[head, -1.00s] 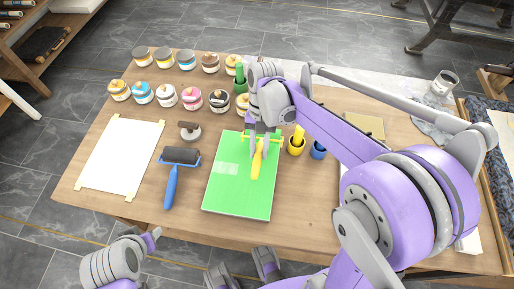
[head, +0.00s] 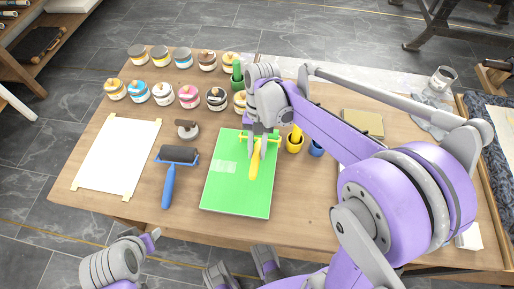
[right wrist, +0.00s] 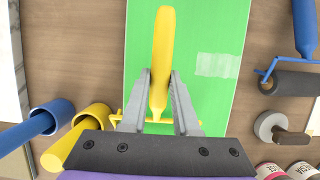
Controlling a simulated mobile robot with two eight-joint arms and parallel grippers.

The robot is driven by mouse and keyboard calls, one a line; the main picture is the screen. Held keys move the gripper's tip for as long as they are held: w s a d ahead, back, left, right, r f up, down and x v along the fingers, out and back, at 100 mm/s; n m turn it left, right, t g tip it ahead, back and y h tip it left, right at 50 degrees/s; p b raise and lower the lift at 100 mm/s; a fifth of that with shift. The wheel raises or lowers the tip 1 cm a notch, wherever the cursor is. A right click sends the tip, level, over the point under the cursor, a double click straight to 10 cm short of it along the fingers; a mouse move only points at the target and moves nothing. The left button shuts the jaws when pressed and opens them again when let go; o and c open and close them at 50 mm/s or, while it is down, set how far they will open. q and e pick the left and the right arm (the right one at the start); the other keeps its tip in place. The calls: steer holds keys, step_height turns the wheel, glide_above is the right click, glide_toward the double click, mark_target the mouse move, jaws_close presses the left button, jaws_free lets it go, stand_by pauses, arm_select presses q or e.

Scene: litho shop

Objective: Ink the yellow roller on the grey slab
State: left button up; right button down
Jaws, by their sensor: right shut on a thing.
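The slab shows bright green (head: 232,192), not grey, and lies flat on the table. It also fills the middle of the right wrist view (right wrist: 215,35), with a paler patch on it. My right gripper (head: 262,142) is shut on the handle of the yellow roller (head: 255,165), at the slab's far part. In the right wrist view the handle (right wrist: 162,50) runs between the two fingers. The roller's yellow frame shows behind the gripper, but its drum is mostly hidden, and I cannot tell whether it touches the slab. Part of my left arm shows at lower left, without clear fingers.
A blue-handled roller (head: 168,187) lies left of the slab, near a small grey tool (head: 187,130). White paper (head: 116,158) is taped at left. Several ink tins stand behind. A yellow cup (head: 294,145) and a blue cup (head: 316,148) stand close to the slab's right.

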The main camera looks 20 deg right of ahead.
steer(key=shift+s+a+p, duration=0.25)
steer(key=shift+s+a, duration=0.85)
steer(key=shift+s, duration=0.55)
steer(key=shift+s+a+p, duration=0.2)
steer(key=shift+s+a, duration=0.95)
steer(key=shift+s, duration=0.45)
steer(key=shift+s+a+p, duration=0.25)
steer(key=shift+s+a, duration=0.85)
steer(key=shift+s, duration=0.55)
steer(key=s+a+p, duration=0.2)
steer(key=s+a, duration=0.4)
steer(key=s, duration=0.3)
steer(key=shift+s+a, duration=0.25)
steer(key=shift+s, duration=0.1)
steer(key=shift+w+d+f, duration=0.1)
